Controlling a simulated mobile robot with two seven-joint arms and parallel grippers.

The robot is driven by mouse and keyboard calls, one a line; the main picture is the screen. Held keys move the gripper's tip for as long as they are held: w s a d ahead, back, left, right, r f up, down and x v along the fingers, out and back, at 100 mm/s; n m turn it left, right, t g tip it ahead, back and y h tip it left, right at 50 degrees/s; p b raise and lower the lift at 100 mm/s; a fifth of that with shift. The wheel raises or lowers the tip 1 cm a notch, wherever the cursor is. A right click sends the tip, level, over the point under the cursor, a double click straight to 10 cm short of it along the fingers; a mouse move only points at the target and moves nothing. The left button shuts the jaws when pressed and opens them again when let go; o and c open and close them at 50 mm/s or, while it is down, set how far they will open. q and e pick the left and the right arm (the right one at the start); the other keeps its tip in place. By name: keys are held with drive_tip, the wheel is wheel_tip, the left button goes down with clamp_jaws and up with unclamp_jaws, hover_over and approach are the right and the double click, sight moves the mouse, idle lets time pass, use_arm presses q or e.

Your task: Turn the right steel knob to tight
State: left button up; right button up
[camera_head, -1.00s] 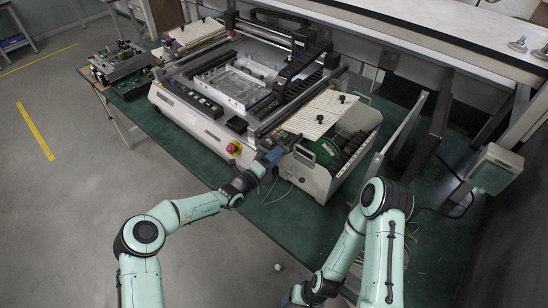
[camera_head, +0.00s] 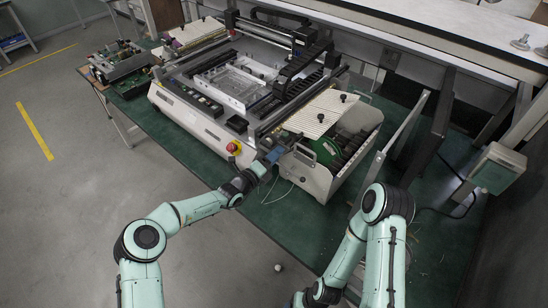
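My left gripper (camera_head: 277,150) is at the front right corner of the white machine (camera_head: 205,128), by the end of its front rail. The fingertips are small and dark against the machine, so I cannot tell whether they are open or shut on something. A steel knob at that spot cannot be made out; the gripper may hide it. Two black knobs, one nearer (camera_head: 320,118) and one farther (camera_head: 343,98), stand on the cream ribbed plate (camera_head: 318,110) right of the gripper. My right gripper (camera_head: 294,301) is at the bottom edge, mostly cut off.
A red and yellow button (camera_head: 233,147) is on the machine's front, left of my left gripper. The green table mat (camera_head: 285,215) is mostly bare in front. Circuit boards (camera_head: 122,67) lie at the left. A white shelf (camera_head: 440,25) overhangs the back right, with grey round pieces (camera_head: 520,43).

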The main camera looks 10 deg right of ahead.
use_arm(q)
drive_tip(key=shift+s, duration=0.1)
use_arm(e)
drive_tip(key=shift+s, duration=0.1)
use_arm(q)
drive_tip(key=b+v, duration=0.4)
drive_tip(key=v, duration=0.9)
use_arm(e)
drive_tip(key=s+f, duration=0.4)
drive_tip(key=f, duration=0.1)
drive_tip(key=shift+s, duration=0.25)
use_arm(q)
drive_tip(key=shift+a, duration=0.1)
use_arm(e)
drive_tip(key=shift+f, duration=0.1)
